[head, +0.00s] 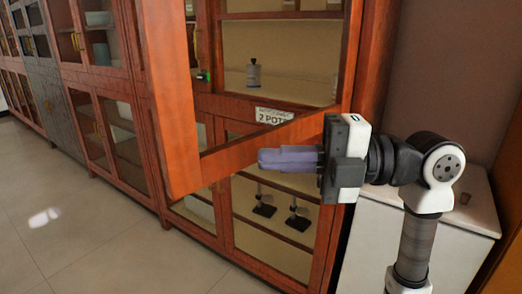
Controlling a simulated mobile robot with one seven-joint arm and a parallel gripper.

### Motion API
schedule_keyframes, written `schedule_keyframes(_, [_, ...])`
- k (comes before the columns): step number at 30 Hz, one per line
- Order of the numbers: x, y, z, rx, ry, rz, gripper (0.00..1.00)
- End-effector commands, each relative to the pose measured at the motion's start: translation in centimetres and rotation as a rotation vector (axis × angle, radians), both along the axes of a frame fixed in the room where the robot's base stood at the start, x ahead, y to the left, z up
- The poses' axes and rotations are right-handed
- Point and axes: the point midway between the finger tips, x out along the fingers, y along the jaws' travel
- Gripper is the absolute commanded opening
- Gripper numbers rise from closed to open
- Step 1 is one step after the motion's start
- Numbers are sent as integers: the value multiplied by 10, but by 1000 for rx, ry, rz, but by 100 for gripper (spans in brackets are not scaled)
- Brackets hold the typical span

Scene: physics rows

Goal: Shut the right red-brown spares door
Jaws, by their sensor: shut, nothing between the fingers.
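The right red-brown spares door (165,110) is a glazed upper door that stands open. Its free edge swings out toward me at the left, and its hinge side is at the right by the cabinet's end. Its bottom rail slants up to the right. My gripper (264,158) is shut and empty, with its fingers pointing left. It overlaps the lower right part of the door's bottom rail in the picture. I cannot tell whether the fingers touch the door. A paper label (275,115), partly readable, shows on the cabinet through the pane.
A grey bottle (253,75) stands on a shelf behind the door. Lower glazed doors (270,235) are closed, with dark stands inside. A white low cabinet (375,225) is at the right. More cabinets (105,135) line the left. The tiled floor (95,225) at left is clear.

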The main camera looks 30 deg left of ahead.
Motion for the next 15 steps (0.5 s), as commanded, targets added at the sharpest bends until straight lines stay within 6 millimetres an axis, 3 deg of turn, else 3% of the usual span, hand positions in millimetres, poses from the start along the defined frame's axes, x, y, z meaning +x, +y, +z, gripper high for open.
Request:
schedule_keyframes(11, [-40, 70, 1, -1, -2, 3, 0])
schedule_keyframes(15, [-32, 90, 2, -2, 2, 1, 0])
